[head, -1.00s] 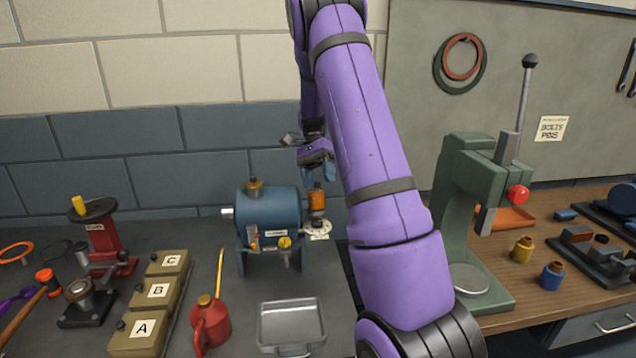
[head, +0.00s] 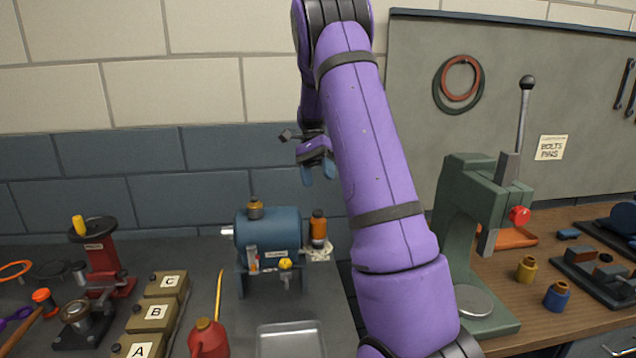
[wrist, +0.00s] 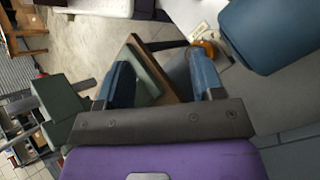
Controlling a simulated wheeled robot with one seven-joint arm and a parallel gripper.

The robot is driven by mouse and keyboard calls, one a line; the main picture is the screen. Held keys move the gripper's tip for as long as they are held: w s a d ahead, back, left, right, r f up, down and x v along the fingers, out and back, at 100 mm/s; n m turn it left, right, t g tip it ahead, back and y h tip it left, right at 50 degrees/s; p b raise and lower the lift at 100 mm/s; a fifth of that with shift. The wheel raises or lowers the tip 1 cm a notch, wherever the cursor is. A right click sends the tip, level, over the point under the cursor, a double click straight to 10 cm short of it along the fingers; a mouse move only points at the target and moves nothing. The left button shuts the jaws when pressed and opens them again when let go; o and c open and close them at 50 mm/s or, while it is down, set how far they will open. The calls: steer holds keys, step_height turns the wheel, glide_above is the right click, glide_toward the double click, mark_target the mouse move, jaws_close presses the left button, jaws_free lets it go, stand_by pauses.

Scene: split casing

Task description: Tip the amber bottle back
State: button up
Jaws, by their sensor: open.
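The amber bottle (head: 319,226), with a dark cap, stands upright at the right end of the blue motor-like casing (head: 268,236) in the head view. In the wrist view the rounded amber shape (wrist: 207,48) shows beside the blue casing (wrist: 270,35), just beyond one finger. My gripper (head: 326,172) is above the bottle and apart from it, pointing down. In the wrist view its two blue fingers (wrist: 163,80) are spread with nothing between them. Whether the bottle is fixed to the casing cannot be told.
A metal tray (head: 290,326) and a red oil can (head: 208,338) stand in front of the casing. Boxes marked A, B and C (head: 158,312) are to the left. A green press (head: 470,230) stands on the wooden bench at right. The wall is close behind.

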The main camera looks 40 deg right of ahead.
steer(key=shift+w+d+r, duration=0.1)
steer(key=shift+w+r, duration=0.05)
steer(key=shift+r, duration=0.65)
steer(key=shift+w+d+r, duration=0.1)
steer(key=shift+r, duration=0.65)
steer(key=shift+w+d+r, duration=0.1)
steer(key=shift+w+r, duration=0.05)
steer(key=shift+r, duration=0.65)
